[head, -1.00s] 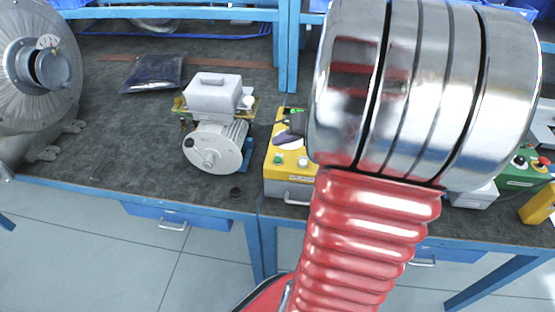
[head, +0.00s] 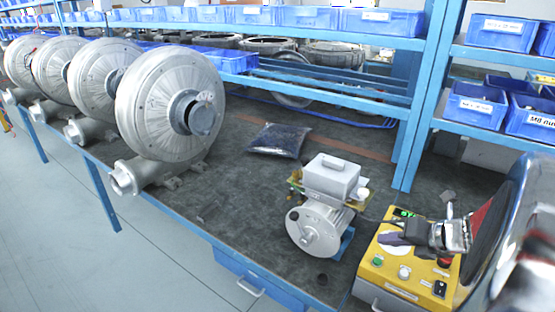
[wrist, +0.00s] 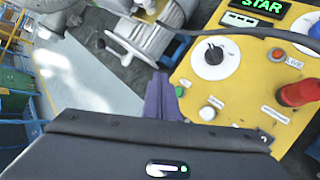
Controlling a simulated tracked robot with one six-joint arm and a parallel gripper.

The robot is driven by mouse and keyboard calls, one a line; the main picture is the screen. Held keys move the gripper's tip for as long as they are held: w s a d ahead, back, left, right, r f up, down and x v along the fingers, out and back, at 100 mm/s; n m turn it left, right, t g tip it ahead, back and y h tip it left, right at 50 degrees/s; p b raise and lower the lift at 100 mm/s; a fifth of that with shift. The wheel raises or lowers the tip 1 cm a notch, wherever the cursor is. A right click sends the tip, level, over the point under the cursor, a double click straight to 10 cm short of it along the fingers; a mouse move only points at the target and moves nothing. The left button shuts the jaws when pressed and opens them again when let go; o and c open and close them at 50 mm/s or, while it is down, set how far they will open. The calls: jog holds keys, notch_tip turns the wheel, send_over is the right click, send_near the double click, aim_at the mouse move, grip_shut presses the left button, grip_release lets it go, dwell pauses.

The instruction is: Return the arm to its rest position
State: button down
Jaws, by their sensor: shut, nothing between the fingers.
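My gripper (head: 386,238) is at the right of the head view, its dark purple fingers over the yellow control box (head: 422,272). The fingers also show in the wrist view (wrist: 162,98), shut together with nothing between them. They are close to the box's left edge there; I cannot tell whether they touch it. The yellow box (wrist: 245,90) carries a black knob on a white dial, a green-lit display, a red button and small buttons. My shiny arm link covers the right edge of the head view.
A grey motor with a terminal box (head: 318,230) stands left of the yellow box. Several large blowers (head: 165,110) line the bench (head: 235,190) at left. A dark bag (head: 279,140) lies behind. Blue shelves (head: 340,75) with bins rise behind the bench.

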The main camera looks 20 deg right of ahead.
jog(key=s+a+n+g, duration=0.3)
jog(key=a+n, duration=0.2)
jog(key=n, duration=0.8)
jog(key=s+a+n+g, duration=0.2)
jog(key=s+a+n, duration=0.3)
jog(key=n, duration=0.7)
jog(key=a+r+n+h, duration=0.1)
jog(key=a+r+n, duration=0.3)
jog(key=a+n, duration=0.4)
jog(key=a+r+n+t+h, duration=0.1)
jog(key=a+r+n, duration=0.3)
jog(key=a+n, duration=0.5)
jog(key=shift+s+a+t, duration=0.3)
jog(key=shift+s+a, duration=0.15)
